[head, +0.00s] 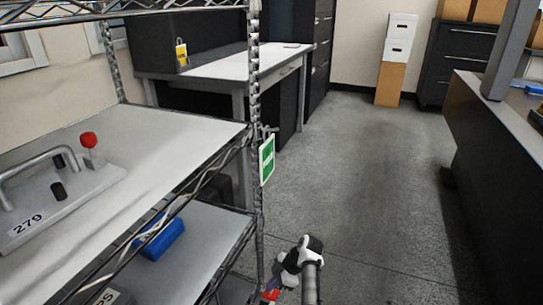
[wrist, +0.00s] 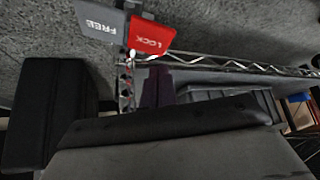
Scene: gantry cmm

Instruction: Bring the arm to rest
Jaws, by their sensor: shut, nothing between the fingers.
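My gripper (head: 284,279) shows small at the bottom centre of the head view, at the end of my arm, low beside the wire rack's near post. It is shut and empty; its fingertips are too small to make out. In the wrist view a two-part pedal is close by at the top, with a red LOCK side (wrist: 150,37) and a grey FREE side (wrist: 101,20). The lettering appears upside down. A small red part (head: 270,295) shows by the gripper in the head view. I cannot tell whether anything touches it.
The wire rack (head: 258,215) stands at left. Its upper shelf (head: 170,128) carries a grey fixture (head: 65,200) marked 279 with a red knob; a blue item (head: 160,236) lies below. A dark bench (head: 490,140) stands at right. The floor (head: 370,180) between is clear.

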